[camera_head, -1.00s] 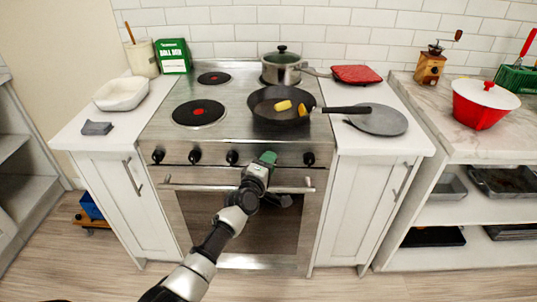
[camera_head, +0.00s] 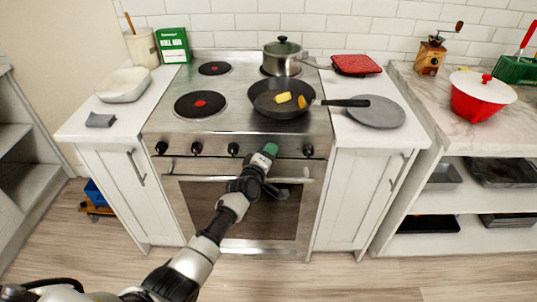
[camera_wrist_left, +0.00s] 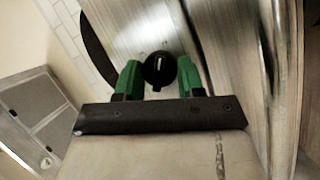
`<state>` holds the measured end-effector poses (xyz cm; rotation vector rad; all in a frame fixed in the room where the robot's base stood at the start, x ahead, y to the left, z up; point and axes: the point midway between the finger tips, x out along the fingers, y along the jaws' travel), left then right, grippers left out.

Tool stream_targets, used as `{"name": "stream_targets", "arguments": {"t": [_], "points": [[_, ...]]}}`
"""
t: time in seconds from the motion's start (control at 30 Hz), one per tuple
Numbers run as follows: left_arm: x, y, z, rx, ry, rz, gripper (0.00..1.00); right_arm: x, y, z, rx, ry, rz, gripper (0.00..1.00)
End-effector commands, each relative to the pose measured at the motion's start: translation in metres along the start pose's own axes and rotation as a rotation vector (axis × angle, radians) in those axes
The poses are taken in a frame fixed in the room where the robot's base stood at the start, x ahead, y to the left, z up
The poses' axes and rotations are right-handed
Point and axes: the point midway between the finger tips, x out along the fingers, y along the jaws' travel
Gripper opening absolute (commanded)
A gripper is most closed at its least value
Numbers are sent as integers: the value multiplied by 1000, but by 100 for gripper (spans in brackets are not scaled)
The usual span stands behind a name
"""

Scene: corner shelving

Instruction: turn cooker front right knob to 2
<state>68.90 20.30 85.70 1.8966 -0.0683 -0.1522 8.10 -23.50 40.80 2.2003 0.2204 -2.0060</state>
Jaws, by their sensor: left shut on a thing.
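The cooker (camera_head: 215,130) has a row of black knobs along its front panel. My left gripper (camera_head: 268,152) is at this panel, at the fourth knob from the left, which it hides in the head view. In the left wrist view, the black knob (camera_wrist_left: 157,73) with a white mark sits between the two green fingers of my left gripper (camera_wrist_left: 158,76). The gripper is shut on this knob. The knob at the far right (camera_head: 308,151) is free, as are the three on the left (camera_head: 197,148). My right gripper is not in view.
The oven handle (camera_head: 200,179) runs just below the knobs, close to my left wrist. A frying pan (camera_head: 268,106) with yellow food stands on the front right of the hob, its handle pointing right. A lidded pot (camera_head: 282,60) stands behind it.

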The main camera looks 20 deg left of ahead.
Motion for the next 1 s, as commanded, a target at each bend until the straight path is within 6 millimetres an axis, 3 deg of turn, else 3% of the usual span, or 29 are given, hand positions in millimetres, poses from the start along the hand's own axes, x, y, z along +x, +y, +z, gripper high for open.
{"name": "stream_targets", "arguments": {"t": [0.03, 0.17, 0.57, 1.0], "points": [[0, 0, 1, 0, -2, -1, 43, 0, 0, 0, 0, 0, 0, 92], [0, 0, 1, 0, -1, -1, 63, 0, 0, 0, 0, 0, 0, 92], [-7, 0, 1, -2, -1, -1, 64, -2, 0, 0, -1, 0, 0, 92], [-81, 0, 1, 0, -1, -1, 64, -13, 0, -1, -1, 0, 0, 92]]}}
